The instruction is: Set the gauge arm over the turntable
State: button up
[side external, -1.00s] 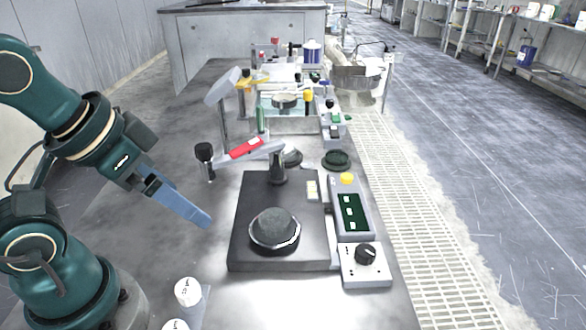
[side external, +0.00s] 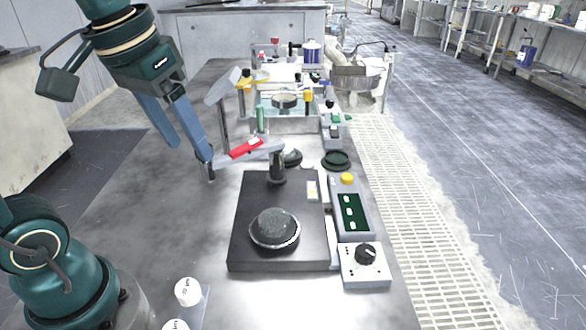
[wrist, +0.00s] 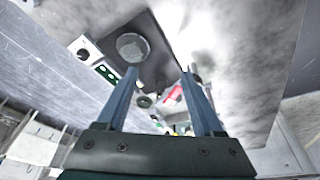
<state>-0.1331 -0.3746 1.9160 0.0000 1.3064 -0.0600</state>
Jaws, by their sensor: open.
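The turntable (side external: 274,229) is a round dark platen with a metal rim on a black base plate (side external: 245,256). It also shows in the wrist view (wrist: 132,47). The gauge arm (side external: 262,148) is a grey bar with a red patch, on a post at the back of the base. It points left, away from above the turntable; its red patch shows in the wrist view (wrist: 173,94). My gripper (side external: 190,154) is open, blue fingers pointing down, at the bar's left end.
A control panel (side external: 352,212) and a dial box (side external: 364,265) stand right of the base. A tilted grey display on a post (side external: 222,88) stands just behind the bar. White lidded jars (side external: 187,291) sit at the front left. The bench left of the base is clear.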

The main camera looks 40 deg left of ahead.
jog(key=w+a+n+g, duration=0.1)
jog(key=w+a, duration=0.1)
jog(key=a, duration=0.1)
jog(key=w+a+f+n+g, duration=0.1)
jog(key=w+a, duration=0.2)
jog(key=w+a+f+n+g, duration=0.1)
jog(key=w+a, duration=0.1)
jog(key=a, duration=0.1)
jog(key=shift+w+a+f+n, duration=0.1)
jog(key=shift+w+f+n, duration=0.1)
jog(key=shift+n, duration=0.2)
jog(key=shift+s+a+f, duration=0.1)
jog(key=shift+a+f, duration=0.05)
jog(key=shift+f, duration=2.5)
jog(key=shift+c, duration=0.3)
grip_shut()
jog(key=shift+r, duration=0.1)
